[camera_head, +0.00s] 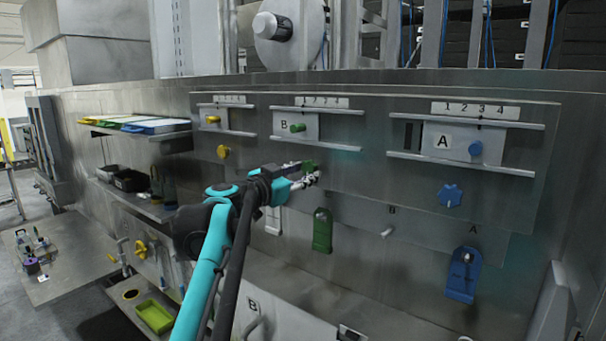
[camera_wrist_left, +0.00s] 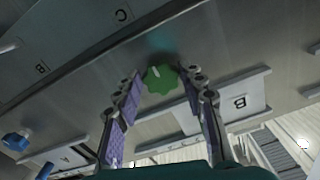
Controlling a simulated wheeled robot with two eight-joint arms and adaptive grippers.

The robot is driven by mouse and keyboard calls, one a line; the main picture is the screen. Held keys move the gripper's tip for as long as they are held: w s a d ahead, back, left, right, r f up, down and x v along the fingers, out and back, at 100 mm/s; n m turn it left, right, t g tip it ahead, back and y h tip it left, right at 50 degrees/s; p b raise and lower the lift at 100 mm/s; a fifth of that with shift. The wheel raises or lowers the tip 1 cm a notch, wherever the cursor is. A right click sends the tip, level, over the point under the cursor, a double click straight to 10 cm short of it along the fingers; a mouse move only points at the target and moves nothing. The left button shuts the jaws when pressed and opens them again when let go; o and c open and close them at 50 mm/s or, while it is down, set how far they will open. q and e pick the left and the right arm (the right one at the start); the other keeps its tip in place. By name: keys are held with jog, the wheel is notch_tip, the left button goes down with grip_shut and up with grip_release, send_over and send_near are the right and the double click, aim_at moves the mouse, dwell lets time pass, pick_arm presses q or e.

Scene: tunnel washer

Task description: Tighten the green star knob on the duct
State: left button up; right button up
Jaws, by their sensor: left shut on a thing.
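The green star knob (camera_head: 308,166) sits on the grey duct panel below the B slider and is partly covered by my left gripper (camera_head: 304,177) in the head view. In the left wrist view the knob (camera_wrist_left: 160,79) shows its lobes and a pale mark on its face. The fingers of my left gripper (camera_wrist_left: 163,76) stand on either side of it, shut on the knob. The exact finger contact is hard to see. My right gripper is not in view.
Above the knob is the B slider with a green peg (camera_head: 297,127). To the right are the A slider with a blue peg (camera_head: 475,148), a blue star knob (camera_head: 450,195) and a blue holder (camera_head: 462,275). A yellow knob (camera_head: 223,152) is left. A green holder (camera_head: 322,232) hangs below.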

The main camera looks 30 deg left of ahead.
pick_arm(q)
jog(key=o, duration=1.2)
jog(key=shift+c, duration=0.2)
jog(key=s, duration=1.2)
jog(key=shift+a, duration=0.45)
